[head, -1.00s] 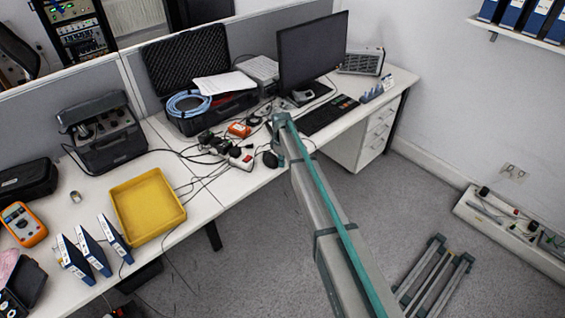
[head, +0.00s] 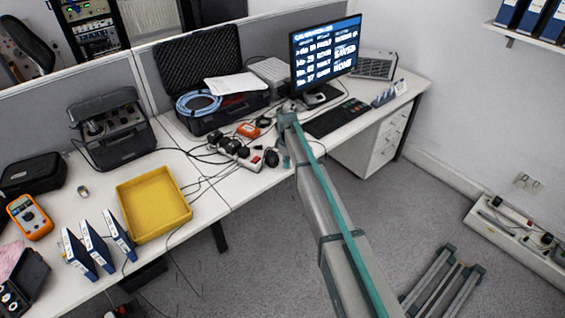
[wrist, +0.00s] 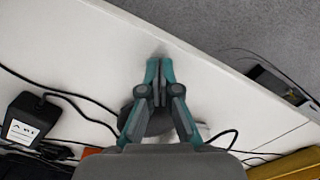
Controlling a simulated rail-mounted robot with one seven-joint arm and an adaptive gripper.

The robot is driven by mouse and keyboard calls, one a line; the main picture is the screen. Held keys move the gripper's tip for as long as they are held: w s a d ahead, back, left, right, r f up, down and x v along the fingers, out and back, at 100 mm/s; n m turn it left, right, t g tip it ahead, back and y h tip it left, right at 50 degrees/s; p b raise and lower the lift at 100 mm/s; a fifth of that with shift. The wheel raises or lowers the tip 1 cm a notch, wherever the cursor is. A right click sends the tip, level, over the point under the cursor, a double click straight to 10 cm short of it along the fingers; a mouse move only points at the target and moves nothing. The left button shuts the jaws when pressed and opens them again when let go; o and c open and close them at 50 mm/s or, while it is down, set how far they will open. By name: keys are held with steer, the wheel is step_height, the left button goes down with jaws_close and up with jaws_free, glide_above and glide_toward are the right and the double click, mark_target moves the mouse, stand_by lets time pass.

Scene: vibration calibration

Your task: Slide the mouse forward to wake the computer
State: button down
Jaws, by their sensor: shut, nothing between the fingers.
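The computer monitor (head: 325,52) is lit in the head view, with white lines of text on a blue-and-dark screen. A dark rounded mouse (head: 271,158) lies near the desk's front edge, close to the end of my arm. In the wrist view a dark rounded shape, likely the mouse (wrist: 158,122), shows partly behind my fingers. My gripper (wrist: 159,64) has its teal fingertips together and empty, over the white desk. In the head view it is mostly hidden by my arm; whether it touches the mouse is unclear.
A keyboard (head: 336,118) lies in front of the monitor. A power strip (head: 243,155) with black plugs and loose cables is left of the mouse. A yellow tray (head: 153,205) and an open black case (head: 205,75) are further left. Bare desk lies near the fingertips.

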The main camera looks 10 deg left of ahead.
steer(key=shift+s+d+r, duration=0.2)
steer(key=shift+d, duration=0.6)
step_height(320, 180, up, 10)
steer(key=m+b, duration=0.2)
steer(key=b, duration=0.1)
steer(key=s+d+f+m+g, duration=0.1)
steer(key=s+d+f+m, duration=0.2)
steer(key=s+d+f, duration=0.5)
steer(key=s+d+f+m, duration=0.3)
steer(key=s+f, duration=0.7)
steer(key=s, duration=0.2)
steer(key=s+d+f+m+g, duration=0.1)
steer(key=s+d+f+m, duration=0.3)
steer(key=s+d+f, duration=0.5)
steer(key=s+d+f+m+g, duration=0.1)
steer(key=s+d+f, duration=0.1)
steer(key=s, duration=1)
steer(key=s+d+f+m+g, duration=0.1)
steer(key=s+d+f+g, duration=0.1)
steer(key=s, duration=1.1)
steer(key=s+d+f+m+g, duration=0.1)
steer(key=s+d+f, duration=0.2)
steer(key=s, duration=0.9)
steer(key=shift+s+f+m+g, duration=0.2)
steer(key=shift+s+m+g, duration=0.1)
steer(key=shift+s+g, duration=0.1)
